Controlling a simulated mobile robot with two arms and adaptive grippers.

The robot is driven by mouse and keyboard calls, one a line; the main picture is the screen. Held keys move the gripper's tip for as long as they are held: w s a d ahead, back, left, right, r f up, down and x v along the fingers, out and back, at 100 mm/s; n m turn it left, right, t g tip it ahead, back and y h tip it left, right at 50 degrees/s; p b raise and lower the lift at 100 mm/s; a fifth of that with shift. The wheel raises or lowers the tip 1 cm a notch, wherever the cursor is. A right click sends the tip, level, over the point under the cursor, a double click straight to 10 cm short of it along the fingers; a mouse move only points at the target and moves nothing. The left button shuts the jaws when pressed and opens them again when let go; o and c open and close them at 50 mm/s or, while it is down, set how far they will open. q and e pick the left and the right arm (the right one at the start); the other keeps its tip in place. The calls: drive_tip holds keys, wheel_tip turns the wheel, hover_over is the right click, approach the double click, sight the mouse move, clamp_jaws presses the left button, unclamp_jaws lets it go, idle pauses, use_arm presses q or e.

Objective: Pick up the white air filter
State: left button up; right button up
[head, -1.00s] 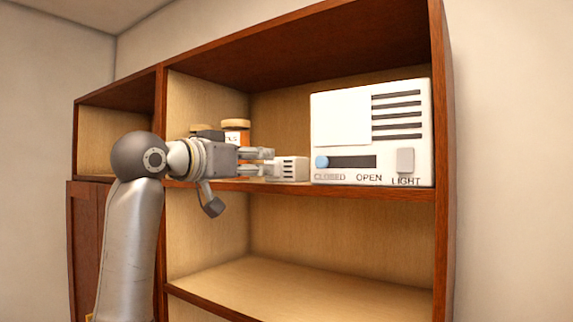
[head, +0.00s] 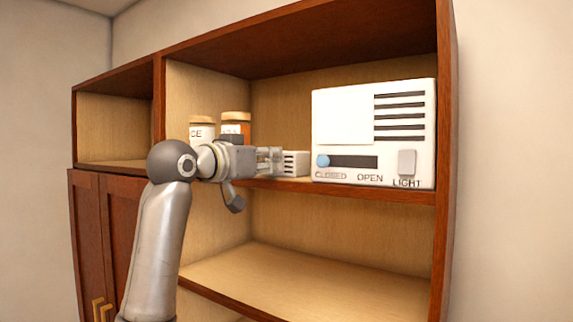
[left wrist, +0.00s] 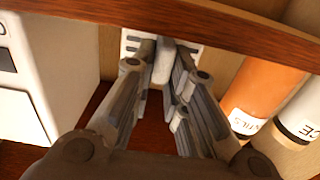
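The white air filter (head: 295,164) is a small white box with dark slots. It is on the upper shelf, left of the large white unit. My left gripper (head: 272,160) reaches in from the left and its fingertips are at the filter's near side. In the left wrist view the filter's slotted face (left wrist: 131,40) is partly hidden behind a finger. There a pale tab (left wrist: 163,62) lies between the two fingertips, which appear closed against it. My right gripper is not in view.
The white unit (head: 344,115) with slots, a slider and a light switch stands right of the filter. Two lidded jars (head: 236,125) (head: 201,129) stand on the same shelf behind my left gripper. The lower shelf (head: 290,276) is empty where visible.

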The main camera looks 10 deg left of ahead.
use_arm(q)
drive_tip(key=shift+r, duration=0.1)
clamp_jaws()
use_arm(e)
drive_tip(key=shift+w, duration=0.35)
